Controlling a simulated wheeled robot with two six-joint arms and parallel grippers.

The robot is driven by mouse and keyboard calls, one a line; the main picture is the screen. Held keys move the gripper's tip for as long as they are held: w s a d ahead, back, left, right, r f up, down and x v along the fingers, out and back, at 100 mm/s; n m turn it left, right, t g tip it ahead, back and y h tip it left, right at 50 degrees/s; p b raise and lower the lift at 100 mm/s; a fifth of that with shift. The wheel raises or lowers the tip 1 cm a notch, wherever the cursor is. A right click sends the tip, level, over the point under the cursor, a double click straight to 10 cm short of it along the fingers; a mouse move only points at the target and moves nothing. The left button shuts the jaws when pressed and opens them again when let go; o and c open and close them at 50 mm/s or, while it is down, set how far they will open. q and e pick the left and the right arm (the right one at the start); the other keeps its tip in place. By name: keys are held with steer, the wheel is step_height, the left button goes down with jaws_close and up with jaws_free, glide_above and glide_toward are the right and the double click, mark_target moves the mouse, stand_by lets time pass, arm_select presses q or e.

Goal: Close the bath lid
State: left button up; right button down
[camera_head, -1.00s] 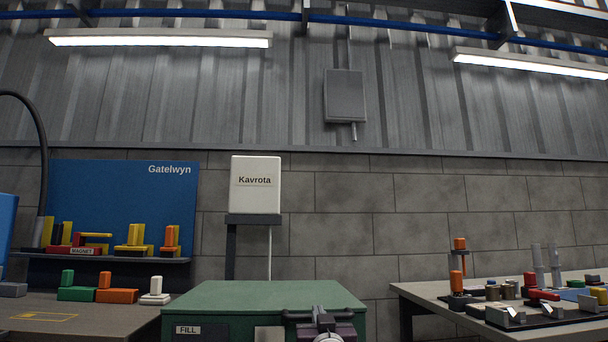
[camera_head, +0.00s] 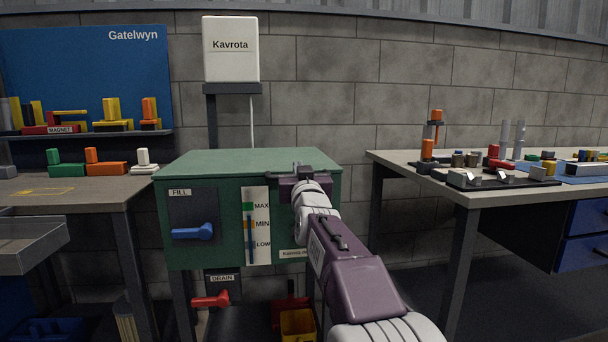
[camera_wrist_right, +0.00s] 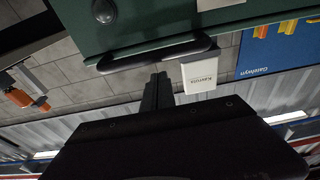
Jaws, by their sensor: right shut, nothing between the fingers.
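The green bath (camera_head: 225,165) stands in the middle of the head view, and its flat green top looks level and down. A dark handle bar lies along the right part of its front top edge; it shows more clearly in the wrist view (camera_wrist_right: 160,54). My right gripper (camera_head: 295,178) is at this front edge, close to the handle, and its wrist hides part of it. In the wrist view its dark fingers (camera_wrist_right: 157,85) are shut and empty, pointing towards the handle. I cannot tell whether they touch it. My left gripper is not in view.
The bath front has a blue FILL lever (camera_head: 193,232), a level gauge (camera_head: 257,226) and a red DRAIN lever (camera_head: 211,300) below. A bench (camera_head: 75,192) stands on the left, and a parts table (camera_head: 440,192) on the right. A white Kavrota box (camera_head: 231,48) stands behind.

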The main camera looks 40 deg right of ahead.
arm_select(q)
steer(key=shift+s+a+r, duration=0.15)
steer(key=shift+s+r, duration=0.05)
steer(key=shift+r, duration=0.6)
arm_select(e)
steer(key=f+v, duration=0.1)
steer(key=v, duration=0.8)
steer(key=shift+s+a, duration=0.15)
steer(key=shift+s, duration=0.1)
